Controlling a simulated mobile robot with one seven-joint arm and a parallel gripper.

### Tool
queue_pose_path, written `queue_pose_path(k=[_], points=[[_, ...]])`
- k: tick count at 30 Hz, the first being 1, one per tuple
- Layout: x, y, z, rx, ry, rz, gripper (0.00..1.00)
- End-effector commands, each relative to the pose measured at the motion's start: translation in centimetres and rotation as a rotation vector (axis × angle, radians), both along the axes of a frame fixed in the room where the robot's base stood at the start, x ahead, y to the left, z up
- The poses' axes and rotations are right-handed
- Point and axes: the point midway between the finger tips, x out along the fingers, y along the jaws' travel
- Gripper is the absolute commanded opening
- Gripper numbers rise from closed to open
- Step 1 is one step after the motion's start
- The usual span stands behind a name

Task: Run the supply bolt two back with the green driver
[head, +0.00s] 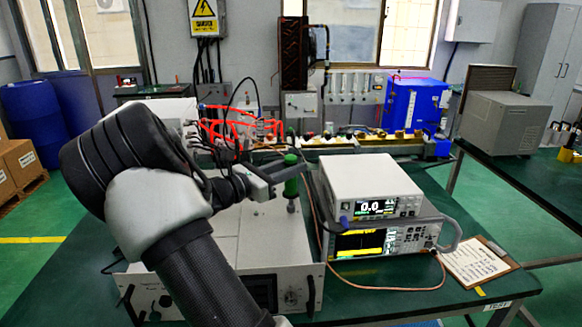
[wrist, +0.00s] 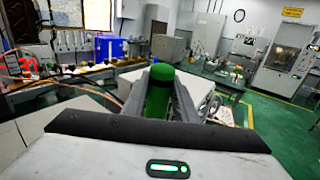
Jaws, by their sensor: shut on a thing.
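The green driver (head: 291,177) stands roughly upright above the top of the white generator cabinet (head: 230,245) in the head view. My gripper (head: 284,172) is shut on its green handle. In the wrist view the green handle (wrist: 159,90) sits between the two grey fingers of my gripper (wrist: 160,98). The driver's lower end reaches down near the right part of the cabinet top. The supply bolt cannot be made out, and whether the driver's tip touches it cannot be told.
A bench instrument reading 0.0 (head: 370,190) is stacked on an oscilloscope-like unit (head: 385,240), close right of the driver. An orange cable (head: 390,288) runs on the green table. A clipboard (head: 475,262) lies at the right. Red tubing (head: 235,128) stands behind.

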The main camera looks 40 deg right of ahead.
Motion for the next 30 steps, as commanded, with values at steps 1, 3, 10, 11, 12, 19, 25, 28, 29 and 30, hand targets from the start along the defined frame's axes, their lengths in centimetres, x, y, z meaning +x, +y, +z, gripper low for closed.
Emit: queue_pose_path(k=[1, 3, 10, 11, 12, 19, 25, 28, 29, 30], points=[[-0.1, 0.1, -0.7, 0.011, 0.009, -0.001, 0.0], [-0.2, 0.1, -0.7, 0.011, 0.009, -0.001, 0.0], [-0.2, 0.1, -0.7, 0.011, 0.01, -0.001, 0.0], [-0.2, 0.1, -0.6, 0.011, 0.01, 0.0, 0.0], [-0.2, 0.1, -0.4, 0.012, 0.01, 0.0, 0.0], [-0.1, 0.1, 1.3, 0.01, 0.008, 0.0, 0.0], [-0.1, 0.0, 3.0, 0.005, 0.004, 0.0, 0.0], [-0.1, 0.0, 3.7, 0.003, 0.003, 0.0, 0.0], [0.0, 0.0, 4.0, 0.003, 0.002, 0.0, 0.0], [0.0, 0.0, 4.3, 0.003, 0.002, 0.0, 0.0]])
